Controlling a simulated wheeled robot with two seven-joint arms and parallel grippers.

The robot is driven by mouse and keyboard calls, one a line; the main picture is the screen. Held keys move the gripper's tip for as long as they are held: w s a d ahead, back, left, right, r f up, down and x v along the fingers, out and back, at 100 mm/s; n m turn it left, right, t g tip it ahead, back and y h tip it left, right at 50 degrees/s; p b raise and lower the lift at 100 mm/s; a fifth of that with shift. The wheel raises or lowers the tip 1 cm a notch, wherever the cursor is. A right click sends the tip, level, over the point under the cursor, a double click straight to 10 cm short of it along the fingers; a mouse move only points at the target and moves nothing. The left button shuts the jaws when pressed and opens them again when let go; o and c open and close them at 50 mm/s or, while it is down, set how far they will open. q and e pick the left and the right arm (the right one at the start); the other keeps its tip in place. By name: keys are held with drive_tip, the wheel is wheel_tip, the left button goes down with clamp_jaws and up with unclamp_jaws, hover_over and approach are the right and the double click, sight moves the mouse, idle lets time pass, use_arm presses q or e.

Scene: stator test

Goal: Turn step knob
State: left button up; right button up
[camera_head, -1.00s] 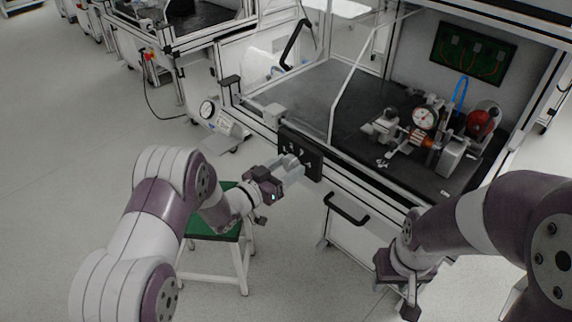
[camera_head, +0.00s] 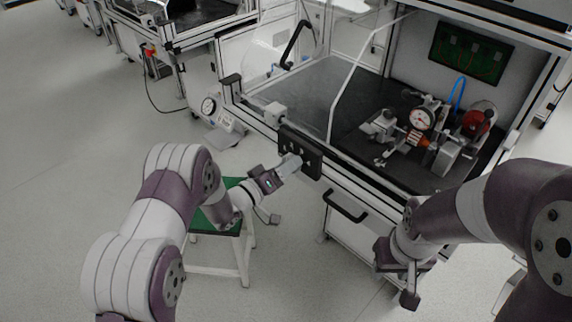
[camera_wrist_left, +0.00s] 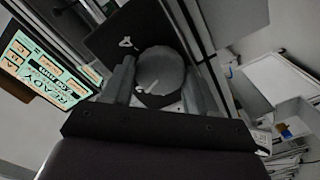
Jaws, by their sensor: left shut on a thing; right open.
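The black control panel (camera_head: 311,160) is on the front edge of the bench in the head view, with small light marks on its face. In the left wrist view the step knob (camera_wrist_left: 160,72) is a round dark grey knob with a white pointer line, in front of the dark panel (camera_wrist_left: 125,38). My left gripper (camera_head: 291,164) is at the panel, its two fingers (camera_wrist_left: 158,88) on either side of the knob and shut on it. In the head view the fingers hide the knob. My right gripper (camera_head: 406,283) is open and empty, low in front of the bench.
A lit screen (camera_wrist_left: 42,68) shows beside the panel in the left wrist view. A drawer handle (camera_head: 346,207) is below the bench edge. A dial gauge (camera_head: 421,118) and a motor rig stand on the bench. A green-topped stool (camera_head: 232,229) is under my left arm.

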idle(0.4)
use_arm(q)
drive_tip(key=o, duration=1.1)
drive_tip(key=shift+c, duration=0.2)
drive_tip(key=shift+s+a, duration=0.1)
drive_tip(key=v, duration=1.2)
drive_tip(key=shift+s, duration=0.2)
drive_tip(key=shift+a, duration=0.15)
